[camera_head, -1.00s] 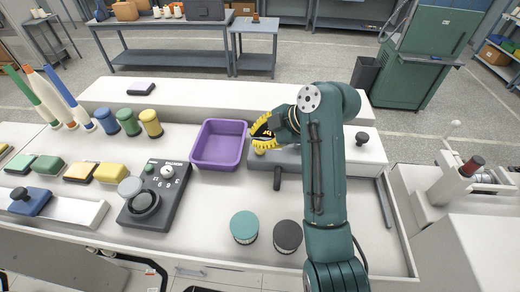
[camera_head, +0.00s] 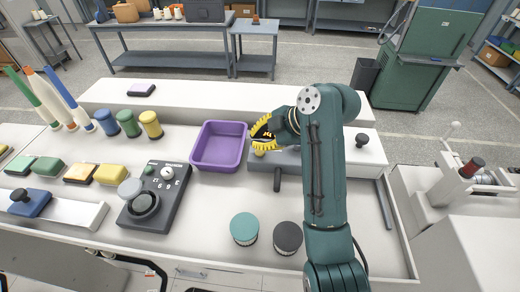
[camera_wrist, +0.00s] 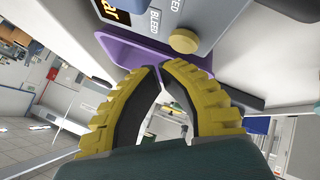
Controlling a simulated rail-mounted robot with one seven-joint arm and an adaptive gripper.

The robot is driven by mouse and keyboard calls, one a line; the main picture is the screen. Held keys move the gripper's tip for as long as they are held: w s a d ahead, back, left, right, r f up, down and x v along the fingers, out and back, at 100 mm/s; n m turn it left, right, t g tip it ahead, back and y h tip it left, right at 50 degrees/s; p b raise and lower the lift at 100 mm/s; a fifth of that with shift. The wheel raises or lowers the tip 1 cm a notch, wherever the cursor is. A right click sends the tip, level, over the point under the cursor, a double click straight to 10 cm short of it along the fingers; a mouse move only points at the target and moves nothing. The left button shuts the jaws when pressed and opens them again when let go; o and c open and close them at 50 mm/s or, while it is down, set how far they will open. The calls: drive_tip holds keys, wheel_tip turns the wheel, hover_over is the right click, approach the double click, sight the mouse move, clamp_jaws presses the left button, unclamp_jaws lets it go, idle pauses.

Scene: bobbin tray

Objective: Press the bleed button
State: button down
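A round yellow button (camera_wrist: 184,40) sits on a grey panel (camera_wrist: 212,14) in the wrist view, with the word BLEED printed beside it. In the head view the yellow button (camera_head: 259,153) shows just below my fingers, at the left part of the grey unit (camera_head: 318,158). My gripper (camera_wrist: 160,67) has ribbed yellow fingers whose tips meet or nearly meet, with nothing seen between them. The tips appear close to the button but apart from it in the wrist view. My gripper (camera_head: 262,143) also shows in the head view, near the unit's left end.
A purple tray (camera_head: 220,165) stands directly left of the unit. A dark handle (camera_head: 277,180) juts from the unit's front. A teal-topped tin (camera_head: 244,226) and a dark-topped tin (camera_head: 288,236) stand in front. A dial box (camera_head: 155,195) is farther left.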

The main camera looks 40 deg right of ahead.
drive_tip(key=shift+f, duration=0.1)
drive_tip(key=shift+f, duration=0.3)
drive_tip(key=shift+f+b, duration=0.45)
drive_tip(key=shift+f, duration=0.1)
idle(0.5)
drive_tip(key=shift+r, duration=0.1)
drive_tip(key=shift+r+p, duration=0.65)
drive_tip(key=shift+r, duration=0.2)
drive_tip(key=shift+r+p, duration=1.75)
drive_tip(key=shift+r, duration=0.8)
